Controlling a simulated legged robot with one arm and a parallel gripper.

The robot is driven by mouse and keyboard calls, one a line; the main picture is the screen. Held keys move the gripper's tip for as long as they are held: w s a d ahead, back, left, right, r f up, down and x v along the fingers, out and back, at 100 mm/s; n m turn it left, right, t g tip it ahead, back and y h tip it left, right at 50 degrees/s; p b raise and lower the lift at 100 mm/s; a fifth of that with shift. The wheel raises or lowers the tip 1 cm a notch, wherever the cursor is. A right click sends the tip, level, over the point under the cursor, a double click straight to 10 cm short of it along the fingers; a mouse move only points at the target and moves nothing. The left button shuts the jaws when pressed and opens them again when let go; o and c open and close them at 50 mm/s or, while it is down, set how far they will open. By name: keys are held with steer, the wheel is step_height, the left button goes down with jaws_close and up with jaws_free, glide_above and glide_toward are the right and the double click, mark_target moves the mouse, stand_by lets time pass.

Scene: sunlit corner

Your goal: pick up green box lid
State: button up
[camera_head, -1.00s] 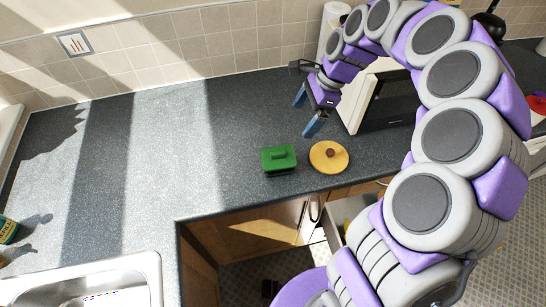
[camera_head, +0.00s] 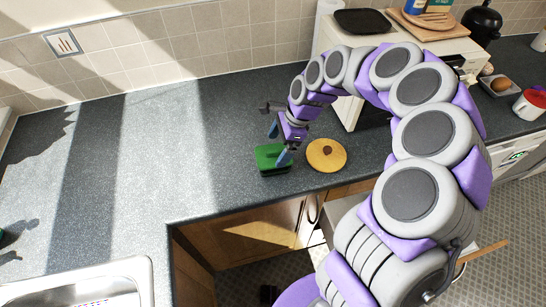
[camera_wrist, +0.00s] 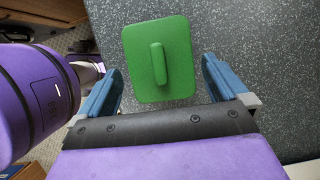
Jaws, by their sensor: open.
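The green box lid (camera_head: 270,160) lies on the dark speckled counter near its front edge, partly hidden behind my gripper in the head view. In the wrist view the green lid (camera_wrist: 158,58) shows whole, a rounded rectangle with a raised bar handle on top. My gripper (camera_head: 279,144) is above the lid with its blue fingers spread. In the wrist view the fingers of my gripper (camera_wrist: 160,82) are apart and empty, and the lid shows between and beyond them.
A round yellow lid (camera_head: 326,155) with a brown knob lies just right of the green lid. A white microwave (camera_head: 353,113) stands behind it, with a black tray (camera_head: 362,21) on top. A sink (camera_head: 90,285) is at the lower left. The counter (camera_head: 150,140) to the left is clear.

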mark_target(274, 155)
steer(key=x, duration=0.2)
steer(key=shift+a+f, duration=0.1)
steer(key=shift+f, duration=0.2)
steer(key=shift+c, duration=0.4)
steer(key=c, duration=0.7)
steer(key=shift+o, duration=0.2)
steer(key=shift+r, duration=0.15)
